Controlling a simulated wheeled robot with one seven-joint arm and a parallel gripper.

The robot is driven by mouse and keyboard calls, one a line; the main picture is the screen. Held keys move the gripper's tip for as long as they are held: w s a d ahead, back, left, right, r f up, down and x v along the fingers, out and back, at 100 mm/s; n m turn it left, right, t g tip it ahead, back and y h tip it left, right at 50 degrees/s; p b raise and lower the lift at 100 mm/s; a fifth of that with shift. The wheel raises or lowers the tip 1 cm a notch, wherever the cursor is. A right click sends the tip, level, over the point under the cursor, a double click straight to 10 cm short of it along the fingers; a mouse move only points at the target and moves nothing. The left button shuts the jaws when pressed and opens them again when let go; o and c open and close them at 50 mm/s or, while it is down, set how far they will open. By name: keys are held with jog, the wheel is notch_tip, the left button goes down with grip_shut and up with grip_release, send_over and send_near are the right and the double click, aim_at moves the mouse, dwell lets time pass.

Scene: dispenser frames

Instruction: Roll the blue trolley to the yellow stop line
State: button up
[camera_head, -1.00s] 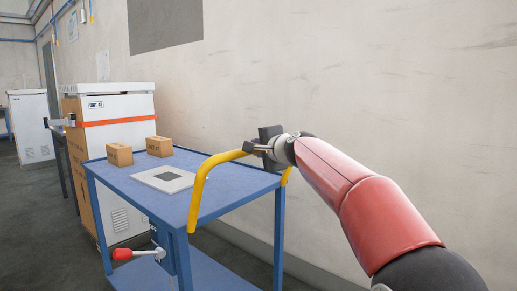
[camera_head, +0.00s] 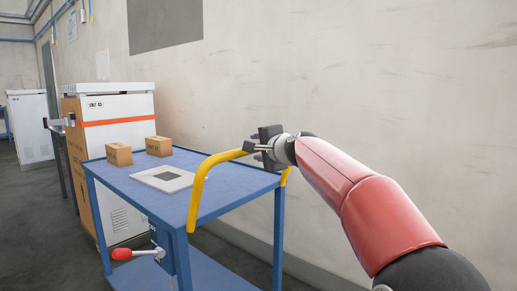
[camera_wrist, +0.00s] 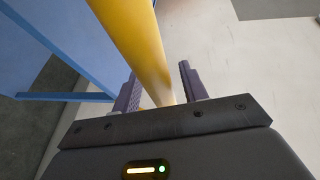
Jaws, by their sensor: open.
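The blue trolley (camera_head: 222,188) stands left of my arm in the head view, with a flat top, a lower shelf and a yellow push handle (camera_head: 200,177) at its near end. My gripper (camera_head: 262,147) is open at the right part of the handle. In the wrist view the handle (camera_wrist: 135,40) runs down between the two dark fingers (camera_wrist: 158,90), one on each side. I cannot tell whether either finger touches it. Part of the trolley's blue top (camera_wrist: 50,35) shows there at left. The yellow stop line is not in view.
Two small cartons (camera_head: 119,155) and a pale plate (camera_head: 163,179) lie on the trolley top. A red-knobbed lever (camera_head: 122,254) sticks out at its near left. A white cabinet (camera_head: 126,105) with an orange stripe stands behind. The wall (camera_head: 380,70) bounds the right; dark floor is open at left.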

jog(key=b+v, duration=0.2)
jog(key=v, duration=0.5)
jog(key=shift+s, duration=0.25)
jog(key=shift+d, duration=0.15)
jog(key=s+d+f+n+g+h, duration=0.2)
jog(key=s+d+f, duration=0.3)
jog(key=s+f, duration=0.5)
jog(key=s+d+f+n+g+h, duration=0.3)
jog(key=s+d+f+n, duration=0.2)
jog(key=s+f, duration=0.5)
jog(key=s+d+f+n+g+h, duration=0.3)
jog(key=s+d+f, duration=0.4)
jog(key=s, duration=1.1)
notch_tip(320, 180, down, 3)
jog(key=shift+f+n, duration=0.2)
jog(key=shift+n, duration=0.3)
jog(key=shift+a, duration=0.1)
